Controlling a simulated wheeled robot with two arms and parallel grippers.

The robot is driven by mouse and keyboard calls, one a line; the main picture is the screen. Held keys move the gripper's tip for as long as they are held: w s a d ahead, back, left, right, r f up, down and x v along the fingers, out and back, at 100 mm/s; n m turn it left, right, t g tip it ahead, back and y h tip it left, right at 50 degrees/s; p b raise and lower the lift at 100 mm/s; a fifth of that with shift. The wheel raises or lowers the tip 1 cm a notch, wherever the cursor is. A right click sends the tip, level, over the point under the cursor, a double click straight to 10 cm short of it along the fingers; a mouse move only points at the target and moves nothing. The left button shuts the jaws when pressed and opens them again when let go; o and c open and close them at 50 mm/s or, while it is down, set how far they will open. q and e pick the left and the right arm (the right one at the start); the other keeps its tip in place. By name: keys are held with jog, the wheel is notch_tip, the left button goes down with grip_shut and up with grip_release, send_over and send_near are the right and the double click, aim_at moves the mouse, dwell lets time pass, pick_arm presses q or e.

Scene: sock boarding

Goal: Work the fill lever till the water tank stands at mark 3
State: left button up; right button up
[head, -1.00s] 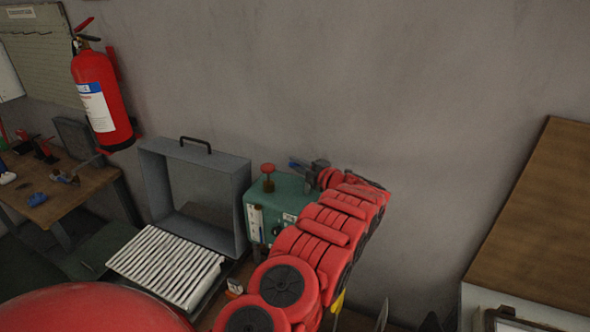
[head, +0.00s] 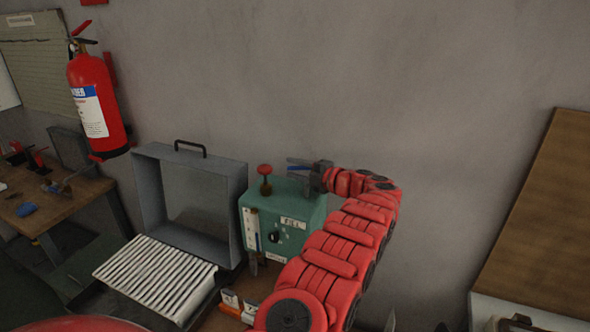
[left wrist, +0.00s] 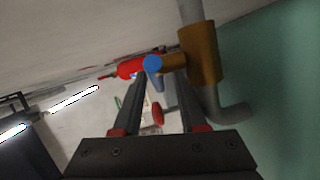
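The water tank (head: 310,210) is a teal box against the wall, with a FILL label and a black round knob on its front. A pale upright gauge strip (head: 251,229) is on its left front; its level is too small to read. My left gripper (head: 298,168) is over the tank's back right top. In the left wrist view its dark fingers (left wrist: 158,82) are apart. A blue lever (left wrist: 153,64) on a brass fitting (left wrist: 200,52) shows at the fingertips, not visibly clamped. The teal wall at right is the tank (left wrist: 265,100). My right gripper is not in view.
A red knob (head: 265,170) on a brass stem stands on the tank's top left. An open grey metal case (head: 150,200) and a ribbed white panel (head: 155,277) are to the left. A wooden bench top (head: 545,220) is at right. A fire extinguisher (head: 95,100) hangs on the wall.

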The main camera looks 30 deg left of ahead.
pick_arm(q)
jog(key=d+b, duration=0.1)
jog(key=d, duration=0.1)
jog(key=d+b, duration=0.1)
jog(key=d, duration=0.4)
jog(key=shift+s+r+b, duration=0.25)
jog(key=shift+s+b, duration=0.1)
jog(key=shift+b, duration=0.05)
jog(key=s+d+r+b, duration=0.1)
jog(key=d+r, duration=0.1)
jog(key=d, duration=0.8)
jog(key=shift+s, duration=0.25)
dwell(2.0)
